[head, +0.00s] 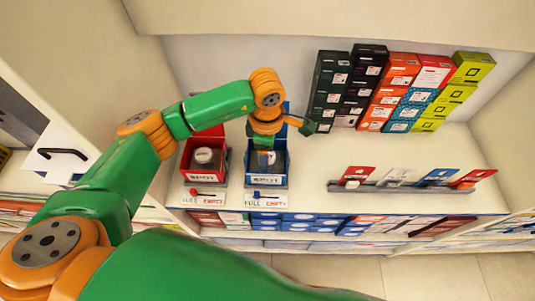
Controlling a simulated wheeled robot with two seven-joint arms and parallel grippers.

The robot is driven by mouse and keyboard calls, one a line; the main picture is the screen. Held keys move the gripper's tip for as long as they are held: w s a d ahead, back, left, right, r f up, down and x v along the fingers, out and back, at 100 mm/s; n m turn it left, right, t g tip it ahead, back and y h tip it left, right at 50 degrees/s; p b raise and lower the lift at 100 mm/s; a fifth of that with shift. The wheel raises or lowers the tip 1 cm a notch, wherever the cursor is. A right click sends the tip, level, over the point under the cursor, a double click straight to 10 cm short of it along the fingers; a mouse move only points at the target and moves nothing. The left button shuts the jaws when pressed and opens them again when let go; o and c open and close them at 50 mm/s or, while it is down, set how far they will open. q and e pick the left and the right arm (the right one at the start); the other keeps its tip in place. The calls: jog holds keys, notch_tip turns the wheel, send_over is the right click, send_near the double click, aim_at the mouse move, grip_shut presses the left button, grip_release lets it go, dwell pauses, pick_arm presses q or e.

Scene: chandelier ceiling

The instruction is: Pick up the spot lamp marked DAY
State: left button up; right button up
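A red bin (187,160) marked SPOT holds a pale, round-topped lamp (204,156). A blue bin (280,166) to its right is also marked SPOT. Something greyish (267,159) shows inside the blue bin, but is too small and covered to identify. I cannot read DAY on either. My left gripper (265,146) points down over the blue bin, at its opening. My wrist hides its fingers, so I cannot tell whether they are open or touching anything. My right gripper is not in view.
Stacks of dark, orange, teal and lime boxes (400,95) stand at the back right. A low rack (405,187) of red, white and blue cards sits front right. Small cards with red (207,195) and blue switches lie before the bins. White shelf lies bare between.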

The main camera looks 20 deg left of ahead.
pick_arm(q)
notch_tip(320, 180, down, 3)
jog(key=shift+w+d+r, duration=0.1)
jog(key=shift+w, duration=0.05)
jog(key=shift+r, duration=0.1)
jog(key=c, duration=1.1)
